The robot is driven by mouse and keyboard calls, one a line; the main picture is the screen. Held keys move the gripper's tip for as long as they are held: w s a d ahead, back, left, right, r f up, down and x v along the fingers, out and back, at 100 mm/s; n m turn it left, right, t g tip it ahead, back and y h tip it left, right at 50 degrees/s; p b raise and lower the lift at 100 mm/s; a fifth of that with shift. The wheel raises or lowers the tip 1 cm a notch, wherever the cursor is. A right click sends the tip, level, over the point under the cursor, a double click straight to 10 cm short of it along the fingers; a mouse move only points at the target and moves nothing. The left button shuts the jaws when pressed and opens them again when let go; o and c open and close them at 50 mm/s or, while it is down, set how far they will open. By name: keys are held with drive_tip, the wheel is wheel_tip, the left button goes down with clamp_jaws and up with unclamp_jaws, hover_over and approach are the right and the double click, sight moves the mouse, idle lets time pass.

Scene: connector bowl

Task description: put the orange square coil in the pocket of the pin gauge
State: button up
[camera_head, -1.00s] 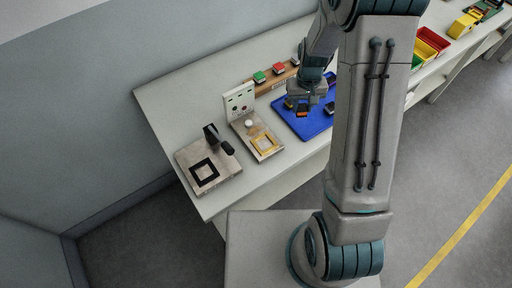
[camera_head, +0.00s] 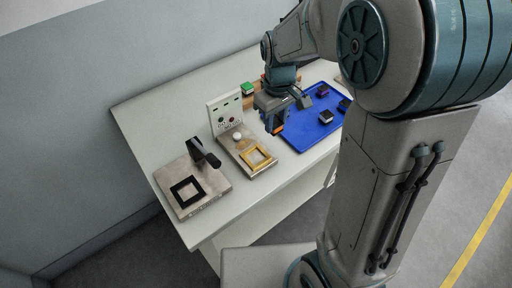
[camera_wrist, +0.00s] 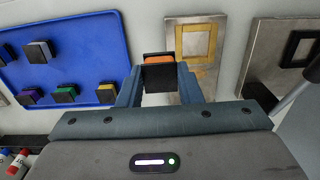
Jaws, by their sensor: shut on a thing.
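My gripper (camera_wrist: 160,88) is shut on the orange square coil (camera_wrist: 159,74), a black block with an orange face. In the head view my gripper (camera_head: 274,116) holds the coil (camera_head: 279,129) in the air near the tray's left edge. Left of it stands a fixture (camera_head: 236,147) with a yellow square frame (camera_head: 258,157), a white knob and an upright panel. Farther left is another fixture (camera_head: 212,201) with a black square frame (camera_head: 187,191) and a black handle. I cannot tell by looks which is the pin gauge. Both frames look empty.
The blue tray (camera_wrist: 75,30) holds several other black blocks with coloured tops. A green-topped button (camera_head: 247,89) stands behind, partly hidden by my arm. The upright panel (camera_head: 226,112) and black handle (camera_head: 205,153) rise above the table. The table's left end (camera_head: 135,130) is bare.

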drive_tip(key=a+f, duration=0.1)
drive_tip(key=s+a+f, duration=0.1)
drive_tip(key=a, duration=0.1)
drive_tip(key=s+a+f, duration=0.1)
drive_tip(key=shift+s+a+p, duration=0.1)
drive_tip(key=shift+a+p, duration=0.2)
drive_tip(key=shift+a, duration=0.05)
drive_tip(key=shift+s+a+f, duration=0.2)
drive_tip(key=shift+a+f, duration=0.2)
drive_tip(key=shift+f, duration=1.95)
drive_tip(key=shift+f, duration=0.15)
drive_tip(key=o, duration=1)
